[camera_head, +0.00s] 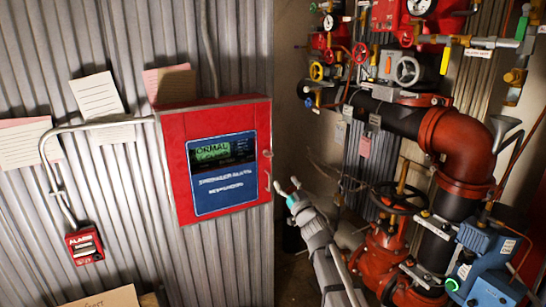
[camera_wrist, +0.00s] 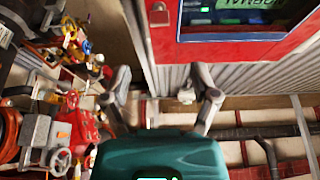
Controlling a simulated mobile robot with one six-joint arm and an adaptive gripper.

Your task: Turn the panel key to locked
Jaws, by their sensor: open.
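The red alarm panel (camera_head: 176,165) is mounted on the corrugated wall, with a green screen reading NORMAL and a blue face. Small metal fittings (camera_head: 267,153) show at its right edge; I cannot tell which is the key or how it is turned. The panel (camera_wrist: 235,50) fills the upper right of the wrist view, with a small round metal fitting (camera_wrist: 158,7) near its corner. My gripper (camera_head: 288,187) is open and empty, just right of the panel's lower right edge. Its two fingers (camera_wrist: 160,80) stand apart in the wrist view, below the panel.
Red and black pipes with valves (camera_head: 465,150) and a blue box (camera_head: 490,260) crowd the right side. A red alarm pull box (camera_head: 84,246) and paper notes (camera_head: 97,95) are on the wall at left. Free space lies between panel and pipes.

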